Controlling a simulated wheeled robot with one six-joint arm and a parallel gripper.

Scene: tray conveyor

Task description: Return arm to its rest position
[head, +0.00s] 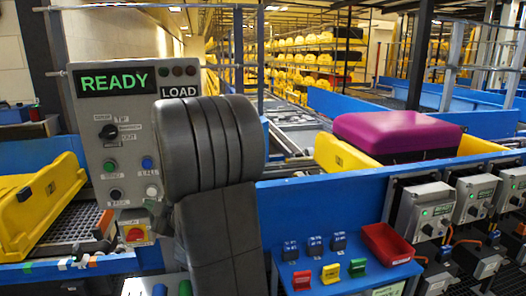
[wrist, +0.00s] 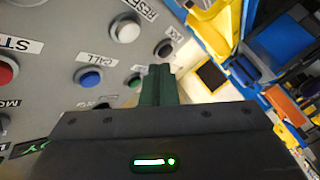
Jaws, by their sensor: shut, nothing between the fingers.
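My gripper (wrist: 158,72) shows in the wrist view as two dark green fingers pressed together at the centre, with nothing between them. It is beside the grey control panel, over or near its buttons; I cannot tell whether it touches the panel. In the head view my dark grey arm stands upright in front of the right part of the control panel (head: 90,150), and the gripper itself is hidden. The panel's display reads READY in green, with LOAD on a label to its right.
The wrist view shows a white button (wrist: 125,30), a blue button (wrist: 89,78) and a red button (wrist: 6,70) close by. A yellow tray (head: 40,205) lies at left. A purple-topped case (head: 395,132) sits in another yellow tray on the conveyor behind a blue wall (head: 320,208).

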